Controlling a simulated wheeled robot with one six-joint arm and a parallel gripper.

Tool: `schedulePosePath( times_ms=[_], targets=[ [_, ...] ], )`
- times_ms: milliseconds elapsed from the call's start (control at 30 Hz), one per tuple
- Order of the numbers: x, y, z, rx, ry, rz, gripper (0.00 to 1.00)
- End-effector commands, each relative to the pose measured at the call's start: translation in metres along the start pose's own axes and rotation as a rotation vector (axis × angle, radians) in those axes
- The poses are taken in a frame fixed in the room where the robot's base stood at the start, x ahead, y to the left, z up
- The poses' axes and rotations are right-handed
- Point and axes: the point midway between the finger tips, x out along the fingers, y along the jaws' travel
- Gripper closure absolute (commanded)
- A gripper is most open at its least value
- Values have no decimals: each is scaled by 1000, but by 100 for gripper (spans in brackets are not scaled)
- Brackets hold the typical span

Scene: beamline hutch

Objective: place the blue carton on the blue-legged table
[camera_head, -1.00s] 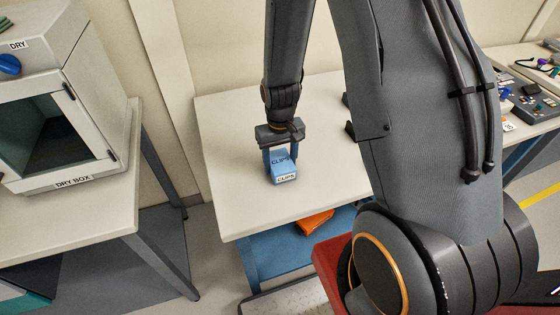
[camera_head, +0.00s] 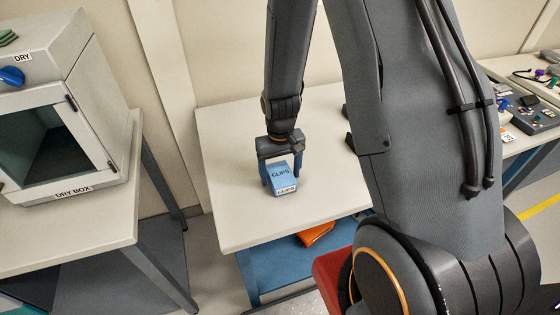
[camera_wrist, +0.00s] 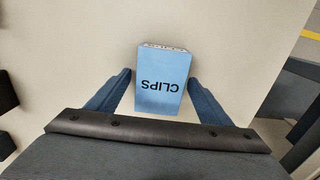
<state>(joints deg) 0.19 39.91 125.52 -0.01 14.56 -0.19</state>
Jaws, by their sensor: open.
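The blue carton (camera_head: 282,179), labelled CLIPS, stands on the pale top of the blue-legged table (camera_head: 235,215). My gripper (camera_head: 283,178) is open, with its blue fingers on either side of the carton. In the wrist view the carton (camera_wrist: 163,80) lies between the spread fingertips of my gripper (camera_wrist: 160,82), with a small gap on each side. The carton's underside is hidden.
A dry box (camera_head: 65,115) stands on a separate table at the left. An orange object (camera_head: 315,234) lies on the blue shelf (camera_head: 275,265) under the tabletop. A bench with control boxes (camera_head: 525,115) is at the far right. The tabletop left of the carton is clear.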

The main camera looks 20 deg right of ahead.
Motion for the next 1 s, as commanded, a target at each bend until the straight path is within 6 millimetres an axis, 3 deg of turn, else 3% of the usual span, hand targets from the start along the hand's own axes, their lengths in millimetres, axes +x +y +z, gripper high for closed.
schedulePosePath(
  times_ms=[700,1000],
  targets=[
    [-99,0,-1,0,4,0,27],
    [-121,0,7,0,9,0,27]
  ],
)
